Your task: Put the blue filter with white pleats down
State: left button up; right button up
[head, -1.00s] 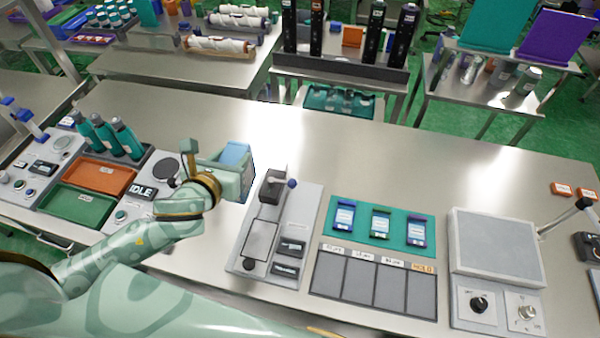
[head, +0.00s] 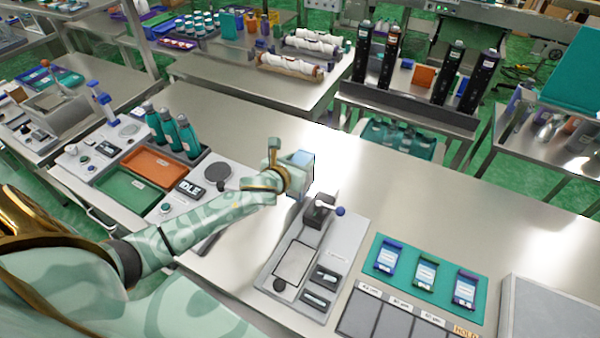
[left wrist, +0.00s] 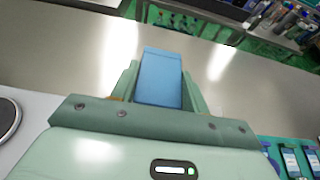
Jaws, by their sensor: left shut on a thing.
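The blue filter (head: 303,158) is in my left gripper (head: 292,172), over the metal table (head: 240,125) behind the sleeve applicator. In the left wrist view the filter (left wrist: 160,78) shows as a plain blue block between the two green fingers of the left gripper (left wrist: 160,92), which are shut on it. Its white pleats do not show. I cannot tell whether its underside touches the table. My right gripper is not in view.
The applicator (head: 318,262) with its blue-knobbed lever stands just right of the gripper. A teal mat (head: 425,278) with several small packs lies farther right. Orange (head: 160,160) and green trays and teal bottles (head: 172,130) are on the left. Bare tabletop lies behind the gripper.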

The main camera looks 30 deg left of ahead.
pick_arm(q)
jog(key=shift+w+f+b, duration=0.2)
jog(key=shift+f+b, duration=0.4)
jog(key=shift+f, duration=1.15)
jog(key=o, duration=1.3)
jog(key=shift+f, duration=0.15)
